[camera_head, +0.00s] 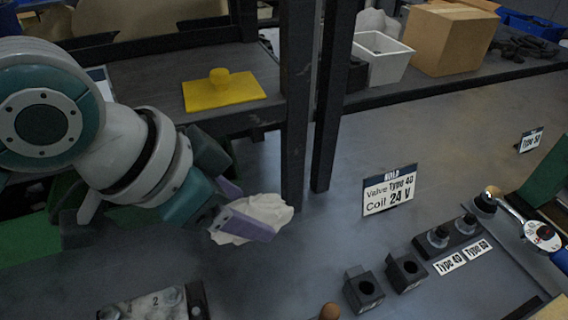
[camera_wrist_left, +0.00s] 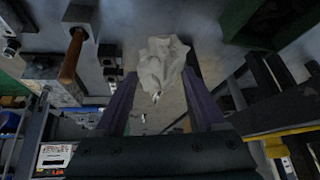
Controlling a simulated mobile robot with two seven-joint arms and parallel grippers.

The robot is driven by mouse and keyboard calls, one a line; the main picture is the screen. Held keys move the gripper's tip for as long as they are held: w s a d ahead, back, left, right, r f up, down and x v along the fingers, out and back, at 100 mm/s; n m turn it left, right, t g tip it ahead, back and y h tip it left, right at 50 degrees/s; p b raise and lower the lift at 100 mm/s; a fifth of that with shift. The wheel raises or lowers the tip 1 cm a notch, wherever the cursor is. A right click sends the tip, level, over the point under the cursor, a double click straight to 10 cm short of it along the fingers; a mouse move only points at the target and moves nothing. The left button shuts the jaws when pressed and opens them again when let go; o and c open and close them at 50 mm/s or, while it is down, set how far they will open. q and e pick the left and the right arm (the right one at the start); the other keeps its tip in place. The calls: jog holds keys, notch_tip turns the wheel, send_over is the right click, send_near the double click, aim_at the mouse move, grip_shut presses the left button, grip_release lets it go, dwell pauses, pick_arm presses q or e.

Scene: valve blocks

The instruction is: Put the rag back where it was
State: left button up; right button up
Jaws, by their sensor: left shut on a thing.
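The rag (camera_head: 270,207) is a crumpled off-white cloth in the middle of the head view. My left gripper (camera_head: 240,226) reaches in from the left, with its purple fingers shut on the rag. In the left wrist view the rag (camera_wrist_left: 160,62) bunches between and beyond the two fingertips (camera_wrist_left: 160,98). The fingers hide part of it in the head view. I cannot tell whether the rag touches the bench. My right gripper is in neither view.
A yellow pad (camera_head: 240,96) with a yellow knob lies on a dark shelf (camera_head: 150,80) behind. Dark posts (camera_head: 328,110) stand right of the shelf. A build sign (camera_head: 389,190), black coils (camera_head: 362,289), a valve block (camera_head: 155,307) and a ratchet (camera_head: 530,225) occupy the bench. The bench centre is clear.

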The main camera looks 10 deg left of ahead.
pick_arm(q)
notch_tip(320, 180, down, 11)
jog(key=b, duration=0.2)
jog(key=shift+f+b, duration=0.1)
jog(key=shift+b, duration=0.25)
jog(key=shift+f+b, duration=0.7)
jog(key=shift+f, duration=1.15)
jog(key=shift+f, duration=0.15)
jog(key=o, duration=1.3)
